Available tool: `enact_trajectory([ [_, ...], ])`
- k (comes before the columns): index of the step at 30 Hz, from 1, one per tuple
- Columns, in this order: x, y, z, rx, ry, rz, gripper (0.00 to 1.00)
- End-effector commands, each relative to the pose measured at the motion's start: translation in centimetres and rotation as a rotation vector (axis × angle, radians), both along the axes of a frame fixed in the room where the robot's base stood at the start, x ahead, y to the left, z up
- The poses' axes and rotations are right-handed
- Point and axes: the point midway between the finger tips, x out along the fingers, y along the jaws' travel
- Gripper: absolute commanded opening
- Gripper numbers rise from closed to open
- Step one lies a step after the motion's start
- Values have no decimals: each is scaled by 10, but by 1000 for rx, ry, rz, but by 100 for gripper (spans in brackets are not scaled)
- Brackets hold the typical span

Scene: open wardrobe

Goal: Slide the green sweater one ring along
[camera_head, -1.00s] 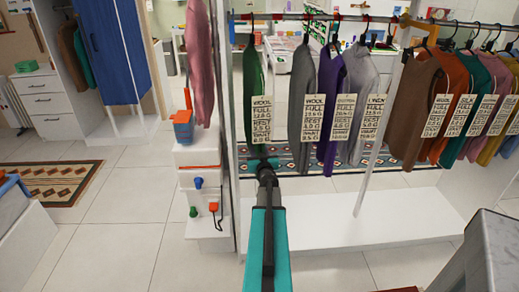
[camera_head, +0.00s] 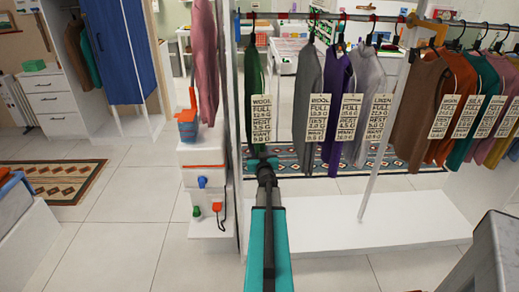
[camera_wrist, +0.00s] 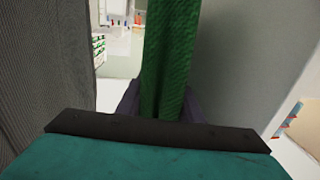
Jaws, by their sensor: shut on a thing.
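The green sweater (camera_head: 255,85) hangs from the rail (camera_head: 300,15) at its left end, beside the white upright. It carries a wool tag (camera_head: 261,118). My gripper (camera_head: 262,161) is at its lower hem, reaching up from below. In the wrist view the green sweater (camera_wrist: 170,60) hangs down between the two dark fingers (camera_wrist: 160,105), and the gripper is shut on it. The hanger top is partly hard to make out. Small red rings (camera_head: 283,16) show along the rail.
A grey sweater (camera_head: 307,85) hangs to the right, then a purple one (camera_head: 337,90) and a lighter grey one (camera_head: 366,80). A gap separates green from grey. The white upright (camera_head: 232,130) stands close on the left. Brown and orange garments hang further right.

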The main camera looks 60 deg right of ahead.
Motion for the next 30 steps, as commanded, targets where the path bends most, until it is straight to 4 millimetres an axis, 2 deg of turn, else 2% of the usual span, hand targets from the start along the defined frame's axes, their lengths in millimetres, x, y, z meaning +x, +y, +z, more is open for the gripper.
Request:
enact_trajectory([
  [4, 3, 2, 0, -4, 2, 2, 0],
  [5, 3, 2, 0, -4, 2, 2, 35],
  [9, 3, 2, 1, -3, 2, 1, 55],
  [22, 0, 4, 0, -1, 1, 0, 55],
  [30, -11, 16, 0, -1, 1, 0, 55],
])
